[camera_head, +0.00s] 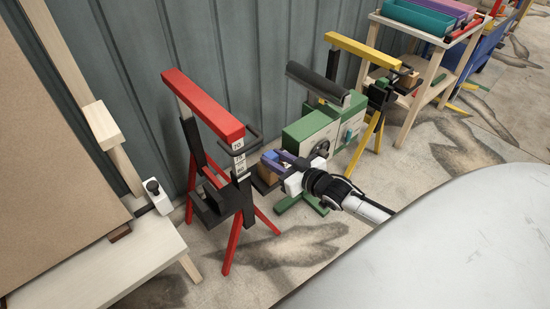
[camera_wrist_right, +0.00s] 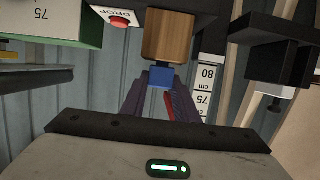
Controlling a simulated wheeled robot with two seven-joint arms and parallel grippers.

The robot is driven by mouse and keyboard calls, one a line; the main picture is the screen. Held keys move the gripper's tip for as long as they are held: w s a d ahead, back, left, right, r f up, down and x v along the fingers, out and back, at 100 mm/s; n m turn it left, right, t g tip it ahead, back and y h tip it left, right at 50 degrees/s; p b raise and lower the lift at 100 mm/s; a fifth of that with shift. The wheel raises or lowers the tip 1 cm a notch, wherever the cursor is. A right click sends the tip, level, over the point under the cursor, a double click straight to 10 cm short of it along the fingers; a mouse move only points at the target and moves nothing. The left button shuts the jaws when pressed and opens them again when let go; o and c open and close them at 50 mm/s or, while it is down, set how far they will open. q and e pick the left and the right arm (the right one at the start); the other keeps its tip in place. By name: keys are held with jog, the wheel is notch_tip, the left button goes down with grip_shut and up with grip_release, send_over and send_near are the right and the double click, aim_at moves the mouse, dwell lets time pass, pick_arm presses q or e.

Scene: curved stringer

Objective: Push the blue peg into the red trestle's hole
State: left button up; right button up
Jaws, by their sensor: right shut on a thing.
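The red trestle (camera_head: 205,105) stands left of centre in the head view, with a red top beam, black uprights and splayed red legs. My right gripper (camera_head: 272,163) is just right of its front upright, at about the height of the black brackets. In the right wrist view, the purple fingers are shut on the blue peg (camera_wrist_right: 161,77). A brown wooden piece (camera_wrist_right: 168,38) lies right beyond the peg, in line with it; I cannot tell whether they are joined. The trestle's hole is not discernible. My left gripper is not in view.
A green machine (camera_head: 310,130) stands close behind my right gripper. A yellow trestle (camera_head: 362,50) and a wooden shelf (camera_head: 437,75) with bins are farther right. A pale wooden bench (camera_head: 105,270) is at the left. A corrugated wall (camera_head: 150,45) runs behind the red trestle.

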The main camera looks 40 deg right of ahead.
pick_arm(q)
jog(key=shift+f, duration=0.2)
pick_arm(e)
jog(key=shift+f, duration=0.25)
jog(key=o, duration=1.2)
jog(key=shift+v, duration=1.05)
pick_arm(q)
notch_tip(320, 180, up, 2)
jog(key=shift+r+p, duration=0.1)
jog(key=shift+p, duration=0.75)
pick_arm(e)
jog(key=v, duration=0.8)
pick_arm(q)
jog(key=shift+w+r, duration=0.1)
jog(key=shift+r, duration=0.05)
pick_arm(e)
jog(key=shift+s, duration=0.15)
